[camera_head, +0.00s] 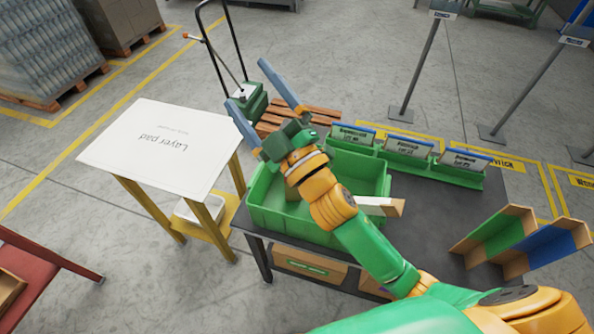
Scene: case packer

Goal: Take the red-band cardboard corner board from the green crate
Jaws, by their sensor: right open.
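The green crate (262,213) stands on the dark table, partly covered by my right arm. A pale cardboard piece (384,206) with a tan end shows at the crate's right side, beyond my forearm. Its other end is hidden by the arm, and I see no red band on it. My right gripper (246,81) is open and empty, its two long blue-grey fingers spread wide. In the picture it lies above and left of the crate, pointing away from it. My left gripper is not in view.
Green-band (502,231) and blue-band (548,249) corner boards stand at the table's right. Labelled green bins (408,163) line the back. A layer pad table (160,147) is at left. A pallet jack (250,102) and sign posts (420,65) stand behind.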

